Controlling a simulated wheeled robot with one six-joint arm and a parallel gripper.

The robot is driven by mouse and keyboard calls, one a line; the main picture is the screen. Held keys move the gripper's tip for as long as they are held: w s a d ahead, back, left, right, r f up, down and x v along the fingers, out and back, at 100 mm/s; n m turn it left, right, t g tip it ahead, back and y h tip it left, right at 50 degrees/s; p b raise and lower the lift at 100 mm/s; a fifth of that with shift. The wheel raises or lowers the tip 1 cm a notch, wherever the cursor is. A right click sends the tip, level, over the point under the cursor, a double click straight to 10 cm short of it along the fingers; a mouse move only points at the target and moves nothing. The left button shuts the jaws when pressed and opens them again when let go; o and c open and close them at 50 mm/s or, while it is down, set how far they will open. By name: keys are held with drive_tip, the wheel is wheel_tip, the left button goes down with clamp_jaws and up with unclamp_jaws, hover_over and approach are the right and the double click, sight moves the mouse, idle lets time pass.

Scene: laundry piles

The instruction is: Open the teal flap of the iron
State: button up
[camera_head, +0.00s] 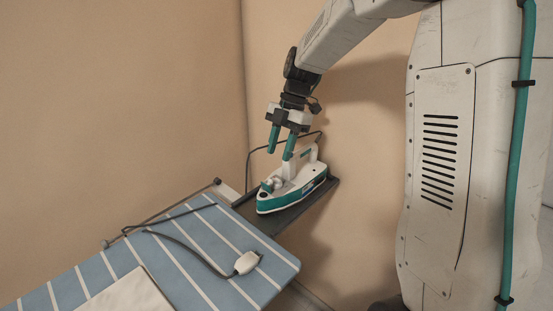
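The iron (291,189) is white with a teal band along its lower edge. It sits on a dark rest plate (283,219) at the far end of the ironing board. My gripper (279,155) hangs above and close to the iron, pointing down, with two teal fingers. The fingers are apart with nothing seen between them. The right fingertip overlaps the iron's upper body in this view, and I cannot tell whether it touches. The teal flap is too small to make out clearly, and part of the iron's top is behind the finger.
A blue ironing board (215,228) with white stripes fills the lower left. A dark cord with a white plug (246,262) lies on it. A pale folded cloth (128,295) lies at the front. Beige walls stand close behind the iron.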

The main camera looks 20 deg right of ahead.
drive_tip(key=shift+r, duration=0.1)
drive_tip(key=shift+a+r, duration=0.1)
drive_tip(key=shift+r, duration=0.05)
drive_tip(key=c, duration=0.4)
drive_tip(key=shift+m+h, duration=0.3)
drive_tip(key=shift+m, duration=0.2)
drive_tip(key=a+r, duration=0.2)
drive_tip(key=s+a+r, duration=0.1)
drive_tip(key=a+r, duration=0.1)
drive_tip(key=r, duration=0.1)
drive_tip(key=shift+a+r, duration=0.15)
drive_tip(key=shift+a, duration=0.25)
clamp_jaws()
hover_over(264, 184)
drive_tip(key=a, duration=0.2)
wheel_tip(264, 184, down, 9)
drive_tip(key=shift+s+a+r, duration=0.1)
drive_tip(key=shift+w+d+f, duration=0.25)
drive_tip(key=shift+d+f, duration=0.6)
drive_tip(key=shift+d, duration=0.15)
drive_tip(key=shift+w+d+f, duration=0.15)
drive_tip(key=shift+d+f, duration=0.25)
drive_tip(key=shift+d, duration=0.25)
